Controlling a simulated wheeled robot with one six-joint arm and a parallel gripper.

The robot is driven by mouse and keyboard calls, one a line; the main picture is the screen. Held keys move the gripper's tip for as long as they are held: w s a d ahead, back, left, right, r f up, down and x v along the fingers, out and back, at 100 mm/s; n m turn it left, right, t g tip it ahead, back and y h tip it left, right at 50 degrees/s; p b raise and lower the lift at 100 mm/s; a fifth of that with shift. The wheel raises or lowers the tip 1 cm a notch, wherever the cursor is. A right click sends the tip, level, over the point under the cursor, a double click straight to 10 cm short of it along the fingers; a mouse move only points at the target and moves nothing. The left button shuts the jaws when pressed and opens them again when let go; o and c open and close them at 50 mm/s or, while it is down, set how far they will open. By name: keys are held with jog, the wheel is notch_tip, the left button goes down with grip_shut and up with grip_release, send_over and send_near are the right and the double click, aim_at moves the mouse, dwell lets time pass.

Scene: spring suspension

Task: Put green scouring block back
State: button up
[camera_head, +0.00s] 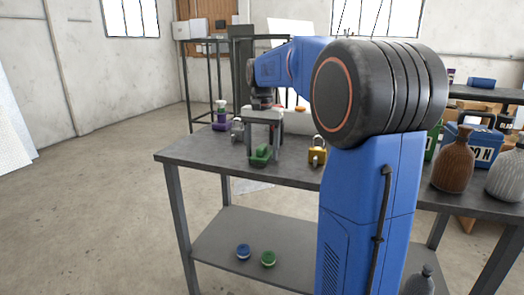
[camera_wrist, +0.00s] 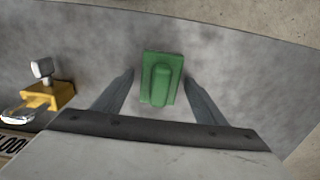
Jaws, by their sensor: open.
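The green scouring block (camera_wrist: 162,79) is a flat green piece with a raised rounded ridge. It lies on the grey table top, and in the head view the block (camera_head: 262,155) is near the table's front edge. My gripper (camera_wrist: 154,86) is open, with one finger on each side of the block and a gap to both. In the head view my gripper (camera_head: 263,146) points down over the block. I cannot tell exactly how high the fingertips are above the table.
A brass padlock (camera_head: 317,152) stands right of the block; it also shows in the wrist view (camera_wrist: 46,95). A grey padlock (camera_head: 238,130) and a purple item (camera_head: 221,121) stand to the left. A brown bottle (camera_head: 453,163) stands far right. Blue (camera_head: 243,251) and green (camera_head: 268,258) round items lie on the lower shelf.

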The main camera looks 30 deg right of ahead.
aim_at(262, 145)
jog(key=shift+r, duration=0.1)
notch_tip(262, 145, up, 12)
jog(key=s+a+f+n+t, duration=0.1)
jog(key=s+a+f+n, duration=0.2)
jog(key=s+a+f, duration=0.4)
jog(key=s+a+f+n+t, duration=0.2)
jog(key=s+a+f+n, duration=0.15)
jog(key=s, duration=0.55)
jog(key=s+a+f+n+t, duration=0.1)
jog(key=s+a+f+n, duration=0.3)
jog(key=s+f, duration=1)
jog(key=shift+s+a+f+t, duration=0.15)
jog(key=shift+a+f+t, duration=0.25)
jog(key=shift+a+f, duration=0.35)
